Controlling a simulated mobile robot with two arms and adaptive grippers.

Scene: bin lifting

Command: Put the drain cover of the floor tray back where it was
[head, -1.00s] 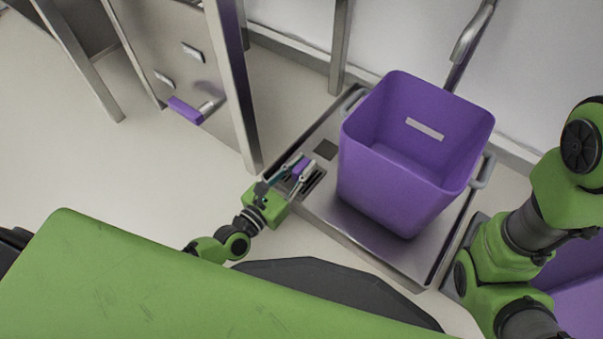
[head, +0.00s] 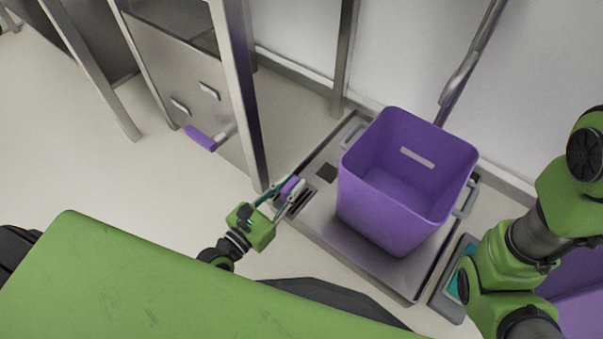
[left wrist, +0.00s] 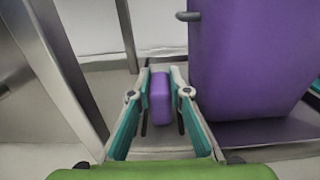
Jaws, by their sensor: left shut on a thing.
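The floor tray (head: 375,262) is a flat steel tray with a dark square opening (head: 327,172) in its left part. The drain cover (head: 302,202) shows as a slotted plate near the tray's left edge, left of and nearer than the opening. My left gripper (head: 289,188) is shut on its purple grip, which also shows between the teal fingers in the left wrist view (left wrist: 160,98). Dark slots show beside the grip there. I cannot tell whether the cover touches the tray. My right arm shows at the right; its gripper is out of view.
A purple bin (head: 400,205) stands on the tray, right of the opening. A steel table leg (head: 240,100) rises close to my left gripper. A steel cabinet with a purple handle (head: 201,138) is at the left. A grey and teal object (head: 455,285) lies right of the tray.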

